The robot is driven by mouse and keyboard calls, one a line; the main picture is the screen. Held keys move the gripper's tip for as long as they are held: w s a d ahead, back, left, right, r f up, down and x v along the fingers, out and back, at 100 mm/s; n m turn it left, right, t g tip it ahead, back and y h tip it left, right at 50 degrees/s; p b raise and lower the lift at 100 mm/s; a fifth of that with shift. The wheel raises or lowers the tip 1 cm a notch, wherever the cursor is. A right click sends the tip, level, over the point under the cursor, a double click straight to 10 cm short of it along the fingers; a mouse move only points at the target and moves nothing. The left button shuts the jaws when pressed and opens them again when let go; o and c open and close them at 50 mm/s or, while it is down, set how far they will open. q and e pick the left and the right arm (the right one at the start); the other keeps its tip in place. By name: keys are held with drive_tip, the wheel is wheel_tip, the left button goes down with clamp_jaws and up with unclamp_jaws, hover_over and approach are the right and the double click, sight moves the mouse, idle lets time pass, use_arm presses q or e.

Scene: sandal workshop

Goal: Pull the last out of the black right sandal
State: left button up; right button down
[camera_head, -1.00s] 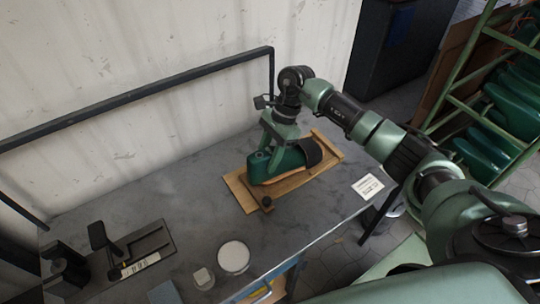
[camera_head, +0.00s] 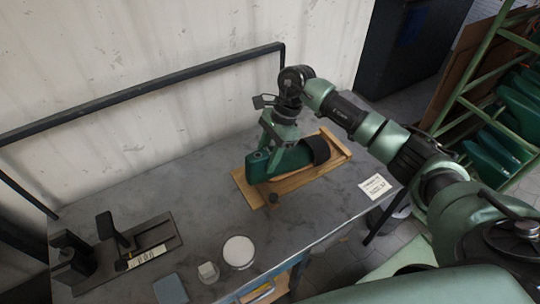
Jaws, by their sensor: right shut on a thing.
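The green last (camera_head: 262,164) sits in the black right sandal, whose dark strap (camera_head: 317,149) wraps over its toe end. The sandal rests on a wooden board (camera_head: 244,190) on the grey table. My right gripper (camera_head: 268,147) reaches down from above and is shut on the heel end of the last. A thin tan edge shows under the last; I cannot tell whether there is a gap between last and sole. The toe of the last is hidden inside the strap. My left gripper is not in view.
A white round lid (camera_head: 238,252), a small jar (camera_head: 208,271) and a black fixture (camera_head: 150,245) are at the front left. A white card (camera_head: 374,187) lies right. A dark rail and wall stand behind.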

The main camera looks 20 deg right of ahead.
sight(249, 159)
drive_tip(key=shift+a+r, duration=0.15)
drive_tip(key=shift+a, duration=0.45)
drive_tip(key=shift+s+a, duration=0.2)
drive_tip(key=shift+a, duration=1)
drive_tip(key=shift+a, duration=0.15)
drive_tip(key=shift+s+a+r, duration=0.1)
drive_tip(key=shift+s+a, duration=0.1)
drive_tip(key=shift+a, duration=0.85)
drive_tip(key=shift+r, duration=0.1)
drive_tip(key=shift+r+p, duration=1.35)
drive_tip(key=shift+r, duration=2.05)
